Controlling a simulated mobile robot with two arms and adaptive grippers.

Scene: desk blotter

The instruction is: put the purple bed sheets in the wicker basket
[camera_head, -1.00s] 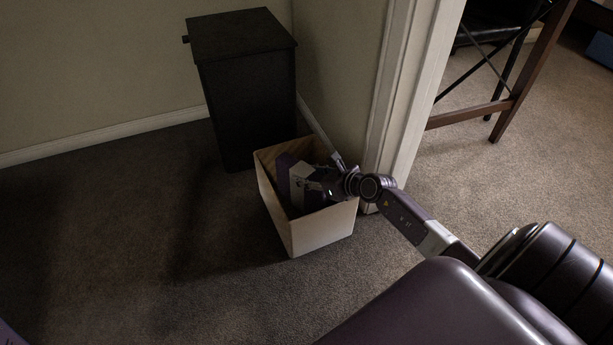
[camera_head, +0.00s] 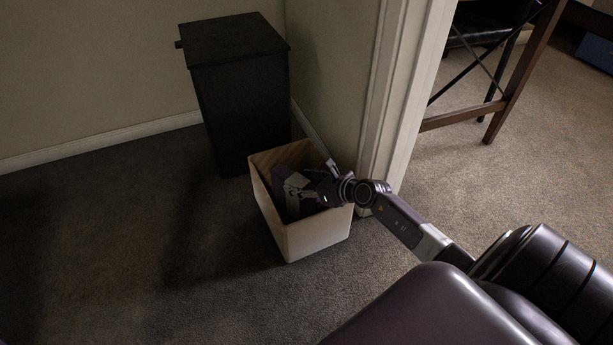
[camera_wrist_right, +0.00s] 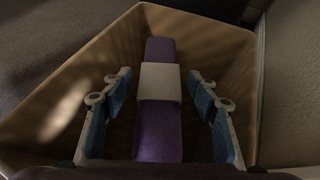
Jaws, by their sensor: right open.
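The wicker basket (camera_head: 318,237) is a light tan open box on the carpet, in the middle of the head view. The purple bed sheets (camera_head: 282,173) are inside it, partly hidden by its walls and my right gripper (camera_head: 299,190). In the right wrist view the sheets (camera_wrist_right: 158,132) are a long purple bundle with a pale band around the middle, lying between the basket walls (camera_wrist_right: 60,97). My right gripper (camera_wrist_right: 159,84) is open, with one finger on each side of the bundle and gaps between. My left gripper is not in view.
A dark lidded bin (camera_head: 240,95) stands right behind the basket. A white door frame (camera_head: 398,100) and wall corner are close on the basket's right. Open carpet (camera_head: 120,230) lies to the left. A wooden table leg (camera_head: 510,80) stands beyond the doorway.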

